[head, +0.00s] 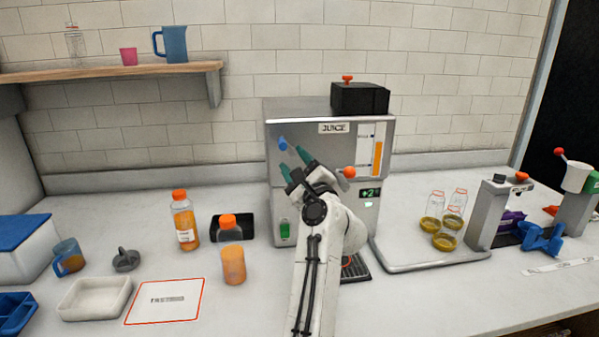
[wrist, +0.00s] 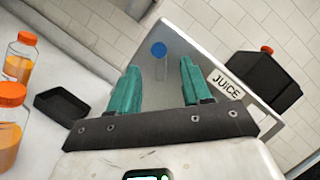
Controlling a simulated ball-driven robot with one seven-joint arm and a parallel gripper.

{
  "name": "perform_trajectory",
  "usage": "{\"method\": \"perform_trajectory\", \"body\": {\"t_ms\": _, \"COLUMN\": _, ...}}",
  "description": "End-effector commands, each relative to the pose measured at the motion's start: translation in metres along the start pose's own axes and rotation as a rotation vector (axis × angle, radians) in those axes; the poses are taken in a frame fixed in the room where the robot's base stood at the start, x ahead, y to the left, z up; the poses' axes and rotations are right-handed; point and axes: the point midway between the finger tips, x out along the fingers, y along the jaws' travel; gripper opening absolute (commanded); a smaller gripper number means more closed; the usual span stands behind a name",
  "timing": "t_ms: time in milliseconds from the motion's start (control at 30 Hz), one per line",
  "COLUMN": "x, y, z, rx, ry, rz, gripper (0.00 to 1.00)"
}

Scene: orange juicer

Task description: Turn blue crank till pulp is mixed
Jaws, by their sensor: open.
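The juicer (head: 340,150) is a grey box with a "JUICE" label and an orange level gauge on its front. The blue crank (head: 283,144) shows as a small blue knob at the upper left of that front; in the wrist view its round blue end (wrist: 159,49) is on a thin grey stem. My gripper (head: 295,157) is open, its teal fingers pointing at the juicer front just below and right of the knob. In the wrist view the knob is beyond and between my fingertips (wrist: 160,72), apart from them. My arm hides part of the juicer's lower front.
Orange-capped juice bottles (head: 185,222) and a black tray (head: 232,226) stand left of the juicer. Glass jars (head: 445,240) stand on a tray at right. An orange knob (head: 349,172) is beside my wrist. The counter's front left has a white dish (head: 95,298).

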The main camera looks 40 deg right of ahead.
Motion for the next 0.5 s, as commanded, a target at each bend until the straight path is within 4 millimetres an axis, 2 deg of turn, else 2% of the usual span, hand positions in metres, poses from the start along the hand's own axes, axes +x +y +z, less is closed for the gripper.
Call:
{"method": "perform_trajectory", "body": {"t_ms": 100, "x": -0.015, "y": 0.002, "z": -0.001, "rx": -0.001, "ry": 0.001, "rz": 0.002, "gripper": 0.48}}
{"method": "perform_trajectory", "body": {"t_ms": 200, "x": -0.022, "y": 0.001, "z": 0.000, "rx": -0.001, "ry": 0.000, "rz": 0.001, "gripper": 0.48}}
{"method": "perform_trajectory", "body": {"t_ms": 500, "x": -0.024, "y": 0.000, "z": 0.000, "rx": 0.001, "ry": 0.001, "rz": 0.001, "gripper": 0.48}}
